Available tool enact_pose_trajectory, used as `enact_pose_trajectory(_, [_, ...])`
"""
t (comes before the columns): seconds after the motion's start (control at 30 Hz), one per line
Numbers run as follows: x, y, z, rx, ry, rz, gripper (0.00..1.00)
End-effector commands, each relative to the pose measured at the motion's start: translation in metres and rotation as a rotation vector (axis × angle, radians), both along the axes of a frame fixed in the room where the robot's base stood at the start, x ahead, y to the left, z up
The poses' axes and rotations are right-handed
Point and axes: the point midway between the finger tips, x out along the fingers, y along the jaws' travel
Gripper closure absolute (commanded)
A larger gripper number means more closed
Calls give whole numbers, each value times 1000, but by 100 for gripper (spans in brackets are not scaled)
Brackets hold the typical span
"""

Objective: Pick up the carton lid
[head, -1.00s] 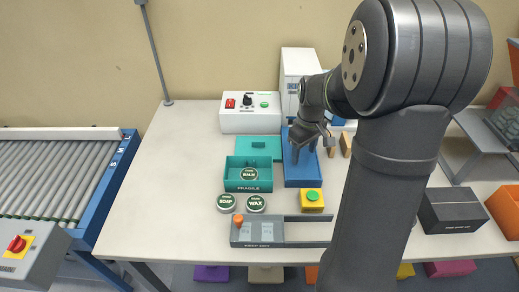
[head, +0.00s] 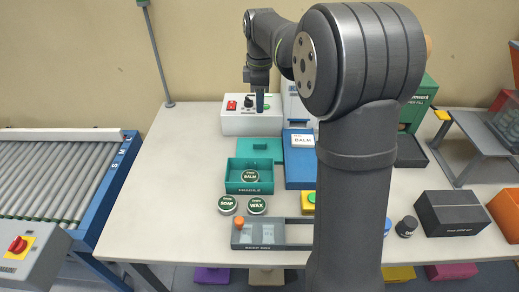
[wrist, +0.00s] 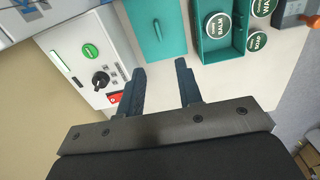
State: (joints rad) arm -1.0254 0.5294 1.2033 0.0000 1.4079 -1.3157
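The carton lid, a flat teal panel with a small raised handle (head: 260,150), lies on the table behind the open teal carton (head: 249,176). The lid also shows at the top of the wrist view (wrist: 157,28), beside the carton (wrist: 215,45). A round tin labelled BALM (head: 250,175) sits in the carton. My gripper (head: 260,104) is in front of the white control box, beyond the lid. In the wrist view my gripper (wrist: 156,70) is open, its two fingers apart with nothing between them. The lid lies ahead of the fingertips, not touching them.
The white control box (head: 235,124) with switch and knob stands behind the lid. A blue stand (head: 298,172) bearing a white BALM card (head: 302,140) is right of it. SOAP (head: 228,205) and WAX (head: 257,205) tins lie in front of the carton. The table's left side is clear.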

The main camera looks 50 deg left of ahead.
Motion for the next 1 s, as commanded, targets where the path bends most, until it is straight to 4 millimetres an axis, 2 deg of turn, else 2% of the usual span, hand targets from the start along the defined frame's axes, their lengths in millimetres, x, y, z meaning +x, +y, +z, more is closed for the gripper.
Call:
enact_pose_trajectory(0.07, [-2, 2, -4, -3, 1, 19, 67])
enact_pose_trajectory(0.17, [-2, 2, -22, -4, 3, 19, 67])
enact_pose_trajectory(0.5, [-1, 2, -95, -4, 3, 16, 67])
enact_pose_trajectory(0.63, [-1, 2, -112, -4, 2, 16, 67])
enact_pose_trajectory(0.87, [-1, 2, -128, -3, 1, 15, 67])
enact_pose_trajectory(1.0, [1, 4, -150, -4, 2, 15, 67])
